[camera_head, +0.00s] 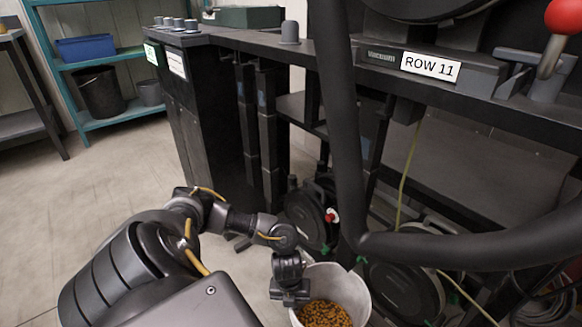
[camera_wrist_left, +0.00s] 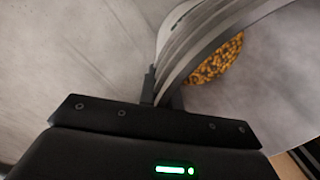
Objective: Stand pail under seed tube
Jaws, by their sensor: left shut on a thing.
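A whitish pail (camera_head: 349,287) with brown-yellow seed (camera_head: 325,314) in it shows at the bottom centre of the head view, partly cut off by the lower edge. My left gripper (camera_head: 289,301) is shut on the pail's left rim. In the left wrist view the fingers (camera_wrist_left: 162,92) pinch the pail wall (camera_wrist_left: 205,40), with seed (camera_wrist_left: 218,62) visible inside. My right gripper is not in view. The pail's base is hidden.
The black machine frame with its ROW 11 label (camera_head: 431,66) fills the right side. Round black units (camera_head: 403,288) stand low beside the pail, with a yellowish cord (camera_head: 407,175) near them. A teal shelf (camera_head: 122,112) stands at the back left. Open floor (camera_head: 90,205) lies to the left.

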